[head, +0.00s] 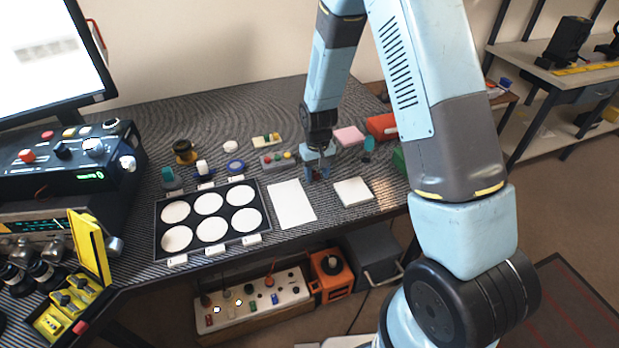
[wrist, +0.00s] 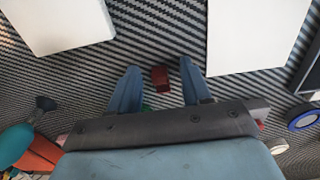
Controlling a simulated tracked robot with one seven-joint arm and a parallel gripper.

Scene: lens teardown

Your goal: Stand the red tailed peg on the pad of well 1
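A small dark red piece (wrist: 160,77), which looks like the red peg, is on the striped table between my fingertips in the wrist view. Its tail cannot be made out. My gripper (wrist: 158,82) is open around it, with a gap on both sides; it also shows low over the table in the head view (head: 318,175). The black tray (head: 156,232) at left holds several round white pads in wells. Small white tags sit along its edges, but their numbers are too small to read, so I cannot tell which is well 1.
A white sheet (head: 291,204) lies between the tray and my gripper, and a white square (head: 353,191) lies to the right. Behind are a blue ring (head: 236,166), a pink block (head: 348,136) and a red box (head: 382,126). A teal-topped piece (head: 368,145) stands right of my gripper.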

